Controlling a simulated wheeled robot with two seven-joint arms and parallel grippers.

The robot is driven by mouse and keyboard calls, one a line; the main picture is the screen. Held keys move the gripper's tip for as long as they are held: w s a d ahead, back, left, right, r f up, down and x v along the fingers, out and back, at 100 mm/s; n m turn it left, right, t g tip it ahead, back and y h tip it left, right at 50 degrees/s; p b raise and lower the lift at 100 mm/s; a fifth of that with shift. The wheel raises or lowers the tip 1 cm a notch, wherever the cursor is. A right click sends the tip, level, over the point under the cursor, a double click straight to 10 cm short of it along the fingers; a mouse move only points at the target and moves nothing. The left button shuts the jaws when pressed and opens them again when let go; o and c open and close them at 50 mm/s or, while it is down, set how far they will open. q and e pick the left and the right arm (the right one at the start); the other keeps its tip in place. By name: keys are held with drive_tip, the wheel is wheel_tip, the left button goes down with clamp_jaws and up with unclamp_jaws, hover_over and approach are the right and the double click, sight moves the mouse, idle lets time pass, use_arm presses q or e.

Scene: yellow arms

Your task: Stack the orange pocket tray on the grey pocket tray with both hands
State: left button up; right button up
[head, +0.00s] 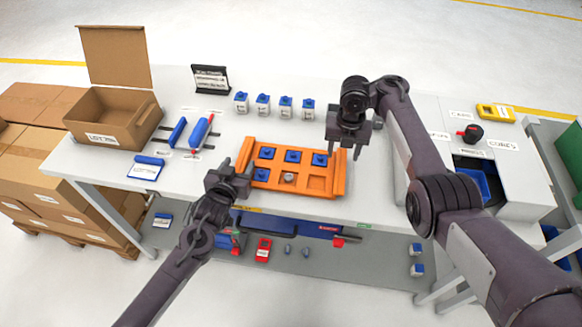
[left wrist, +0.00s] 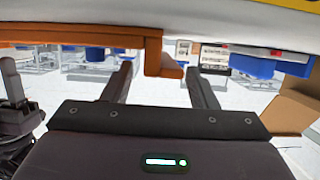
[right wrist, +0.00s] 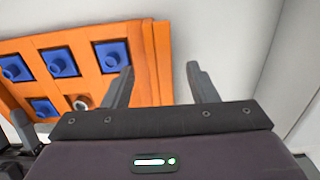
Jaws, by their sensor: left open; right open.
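The orange pocket tray (head: 334,188) lies near the front edge of the white table, holding several blue-topped parts (head: 293,156) and one round grey part (head: 288,178); its front right pocket looks empty. My left gripper (head: 238,170) is open at the tray's left end. In the left wrist view an orange flange (left wrist: 167,67) shows between its fingers. My right gripper (head: 345,152) is open at the tray's right end. In the right wrist view the orange end wall (right wrist: 157,60) shows between its fingers. I cannot make out a grey pocket tray.
Several small blue-topped containers (head: 263,105) and a black sign (head: 210,79) stand behind the tray.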

use_arm(q)
drive_tip(key=shift+x, duration=1.35)
use_arm(e)
drive_tip(key=shift+f, duration=1.3)
drive_tip(key=shift+c, duration=0.2)
use_arm(q)
clamp_jaws()
use_arm(e)
clamp_jaws()
